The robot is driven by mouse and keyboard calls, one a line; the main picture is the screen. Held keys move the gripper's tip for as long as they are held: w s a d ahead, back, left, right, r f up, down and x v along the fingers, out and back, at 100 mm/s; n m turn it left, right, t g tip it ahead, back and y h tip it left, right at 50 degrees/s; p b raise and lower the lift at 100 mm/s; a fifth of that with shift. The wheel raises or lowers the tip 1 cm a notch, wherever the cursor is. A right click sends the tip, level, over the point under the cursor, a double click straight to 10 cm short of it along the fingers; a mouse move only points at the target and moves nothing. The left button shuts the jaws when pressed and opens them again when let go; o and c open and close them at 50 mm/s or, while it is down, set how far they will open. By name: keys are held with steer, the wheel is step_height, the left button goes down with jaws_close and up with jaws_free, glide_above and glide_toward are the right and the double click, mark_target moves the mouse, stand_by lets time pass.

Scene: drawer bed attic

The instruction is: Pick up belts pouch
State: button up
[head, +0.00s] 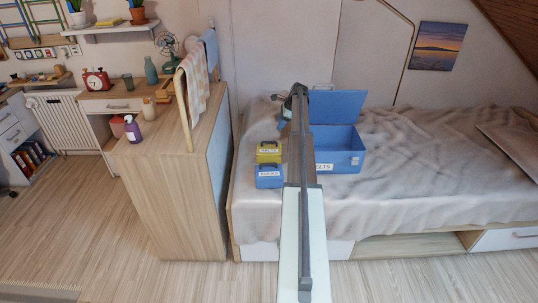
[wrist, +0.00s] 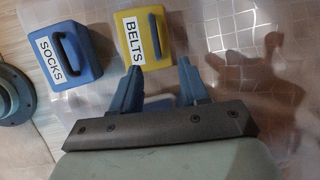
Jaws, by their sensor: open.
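The yellow belts pouch (head: 269,151) has a dark handle and a white label. It stands on the bed behind the blue socks pouch (head: 269,177). In the wrist view the belts pouch (wrist: 145,38) reads "BELTS" and lies just beyond my fingertips, a little left of centre; the socks pouch (wrist: 66,52) is to its left. My gripper (wrist: 160,72) is open, with nothing seen between its two blue fingers, and apart from the pouch. In the head view my arm hides most of the gripper. An open blue box (head: 341,160) stands right of my arm; its label is partly hidden and ends in "LTS".
The bed (head: 430,150) has a rumpled grey cover, with free room right of the box. A wooden cabinet (head: 168,190) with a purple bottle (head: 133,130) and a towel rack (head: 186,110) stands left of the bed. The box's lid (head: 337,103) stands raised.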

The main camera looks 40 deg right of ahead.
glide_above(274, 142)
step_height(274, 142, down, 7)
steer(key=shift+f, duration=0.15)
steer(key=shift+a+x, duration=0.15)
steer(key=shift+x, duration=1.2)
steer(key=shift+a+x, duration=0.15)
steer(key=shift+x, duration=1.25)
steer(key=shift+s, duration=0.15)
jaws_close()
